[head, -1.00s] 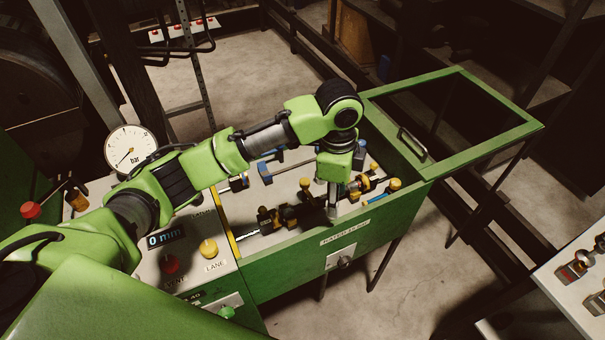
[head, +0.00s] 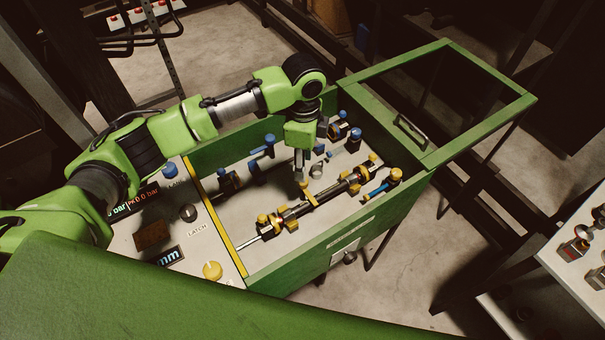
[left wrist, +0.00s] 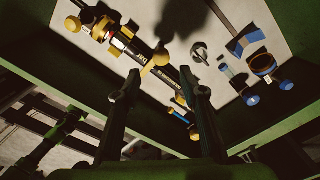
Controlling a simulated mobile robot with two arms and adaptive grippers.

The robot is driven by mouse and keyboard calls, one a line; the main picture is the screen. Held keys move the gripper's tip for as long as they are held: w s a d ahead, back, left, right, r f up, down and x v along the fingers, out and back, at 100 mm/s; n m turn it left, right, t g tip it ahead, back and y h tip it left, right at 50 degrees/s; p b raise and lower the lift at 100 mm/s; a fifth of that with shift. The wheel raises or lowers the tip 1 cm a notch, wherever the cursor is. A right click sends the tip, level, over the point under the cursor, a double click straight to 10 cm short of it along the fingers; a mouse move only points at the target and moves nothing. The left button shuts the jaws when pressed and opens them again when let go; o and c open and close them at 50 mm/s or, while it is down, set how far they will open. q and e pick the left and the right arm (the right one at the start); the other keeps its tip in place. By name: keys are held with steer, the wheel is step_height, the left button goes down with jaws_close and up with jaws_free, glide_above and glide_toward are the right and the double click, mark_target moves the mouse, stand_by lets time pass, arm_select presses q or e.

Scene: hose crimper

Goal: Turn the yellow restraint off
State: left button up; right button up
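A dark rod assembly (head: 330,201) with several yellow-capped parts lies along the green-walled bed. A yellow handle (head: 308,188) stands near its middle and also shows just beyond my fingertips in the left wrist view (left wrist: 158,60). Another yellow knob (head: 396,174) sits at the rod's right side, beside a blue bar. I cannot tell which yellow part is the restraint. My left gripper (head: 299,178) points down over the bed, close to the middle handle. In the left wrist view its fingers (left wrist: 163,85) are apart with nothing between them; contact is unclear. My right gripper is not seen.
The bed's green front wall (head: 345,238) and the open framed hatch (head: 455,135) bound the space. Blue-capped parts (head: 270,142) stand along the back side. A control panel with a yellow knob (head: 212,271) is at the left. Bare bed surface shows between the parts.

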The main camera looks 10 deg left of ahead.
arm_select(q)
steer(key=p, duration=0.1)
glide_above(308, 191)
steer(key=w+a, duration=0.1)
steer(key=a, duration=0.1)
step_height(308, 191, down, 6)
steer(key=shift+d+f, duration=0.1)
steer(key=shift+f, duration=0.7)
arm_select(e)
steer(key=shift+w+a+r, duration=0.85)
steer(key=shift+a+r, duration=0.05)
arm_select(q)
steer(key=c, duration=0.9)
jaws_close()
steer(key=shift+w, duration=0.1)
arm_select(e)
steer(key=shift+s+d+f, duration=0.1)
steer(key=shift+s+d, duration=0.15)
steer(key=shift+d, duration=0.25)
